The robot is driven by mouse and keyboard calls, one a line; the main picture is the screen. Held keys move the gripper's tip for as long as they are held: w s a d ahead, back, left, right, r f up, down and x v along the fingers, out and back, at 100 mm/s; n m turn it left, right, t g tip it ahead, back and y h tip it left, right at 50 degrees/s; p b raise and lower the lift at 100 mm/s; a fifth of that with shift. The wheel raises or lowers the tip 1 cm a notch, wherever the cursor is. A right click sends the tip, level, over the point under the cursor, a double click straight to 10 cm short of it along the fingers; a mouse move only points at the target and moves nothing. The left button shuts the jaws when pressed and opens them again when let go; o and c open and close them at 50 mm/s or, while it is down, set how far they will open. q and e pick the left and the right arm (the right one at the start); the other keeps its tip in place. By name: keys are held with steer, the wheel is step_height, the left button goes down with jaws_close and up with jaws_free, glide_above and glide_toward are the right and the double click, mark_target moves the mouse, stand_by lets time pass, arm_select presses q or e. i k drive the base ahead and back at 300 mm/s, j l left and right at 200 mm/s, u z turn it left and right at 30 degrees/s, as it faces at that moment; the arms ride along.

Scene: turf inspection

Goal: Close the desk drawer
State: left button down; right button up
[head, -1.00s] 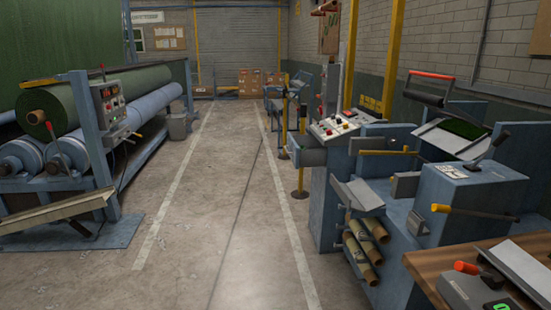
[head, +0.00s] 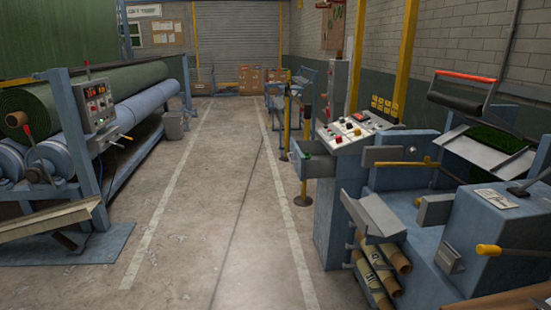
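The control desk (head: 350,133), blue-grey with a sloped panel of buttons, stands right of the aisle at mid-distance. A grey drawer (head: 316,168) sticks out from its left side toward the aisle and looks open. A small green spot shows at its near left edge; its contents are too small to tell. Neither of my grippers is in view.
Large rollers (head: 110,110) line the left. Yellow posts (head: 304,165) stand beside the drawer.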

mark_target(323, 164)
steer(key=i, duration=1.8)
steer(key=i+j, duration=0.1)
steer(key=i, duration=1.75)
steer(key=l+z, duration=0.1)
steer(key=z, duration=0.3)
